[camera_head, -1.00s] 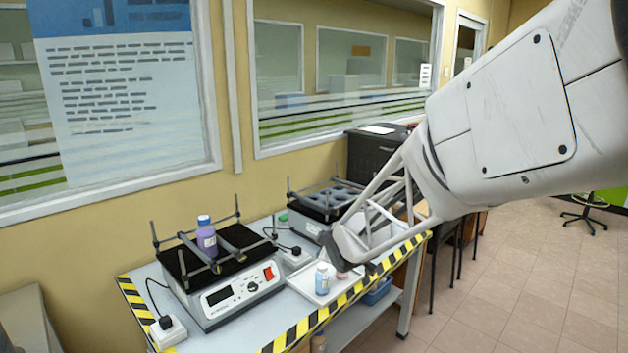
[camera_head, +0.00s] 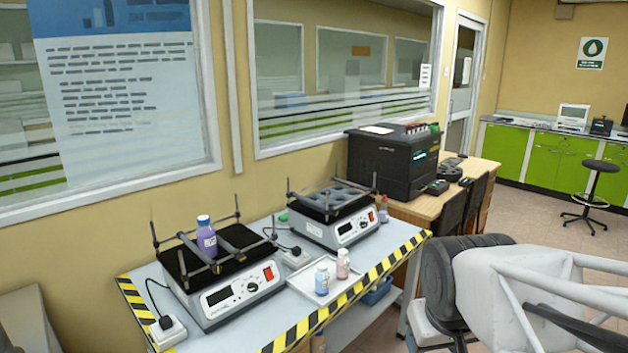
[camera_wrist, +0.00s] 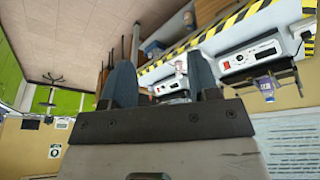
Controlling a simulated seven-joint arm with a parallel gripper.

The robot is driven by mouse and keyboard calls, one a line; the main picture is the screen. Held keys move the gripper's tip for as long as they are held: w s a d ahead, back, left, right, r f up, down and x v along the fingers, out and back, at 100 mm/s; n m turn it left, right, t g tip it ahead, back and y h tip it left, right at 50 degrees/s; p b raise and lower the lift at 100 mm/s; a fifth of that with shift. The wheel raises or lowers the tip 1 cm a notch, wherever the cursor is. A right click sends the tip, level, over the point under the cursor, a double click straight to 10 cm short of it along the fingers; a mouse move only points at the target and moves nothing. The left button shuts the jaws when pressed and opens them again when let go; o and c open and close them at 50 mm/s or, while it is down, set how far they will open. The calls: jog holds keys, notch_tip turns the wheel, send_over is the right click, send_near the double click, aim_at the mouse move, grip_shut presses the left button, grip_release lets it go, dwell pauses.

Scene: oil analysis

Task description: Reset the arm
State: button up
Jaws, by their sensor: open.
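My gripper (camera_wrist: 162,76) shows in the wrist view with its two dark fingers apart and nothing held between them. In the head view my arm is at the lower right, off the front of the bench, and I cannot make out the fingertips there. A purple bottle with a blue cap (camera_head: 206,238) stands upright on the left shaker (camera_head: 240,290). A blue-labelled bottle (camera_head: 322,279) and a pinkish bottle (camera_head: 343,263) stand on a white tray (camera_head: 306,284). The second shaker (camera_head: 345,230) stands behind to the right.
The bench has a yellow-and-black striped edge (camera_head: 380,269). A black machine (camera_head: 390,165) stands on a wooden desk beyond it. Power sockets and cables lie near the shakers. A stool (camera_head: 592,190) stands by green cabinets (camera_head: 550,158). Open floor lies at the right.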

jog(key=shift+m+g, duration=0.5)
jog(key=shift+m, duration=0.2)
jog(key=s, duration=0.5)
jog(key=shift+d+f, duration=0.15)
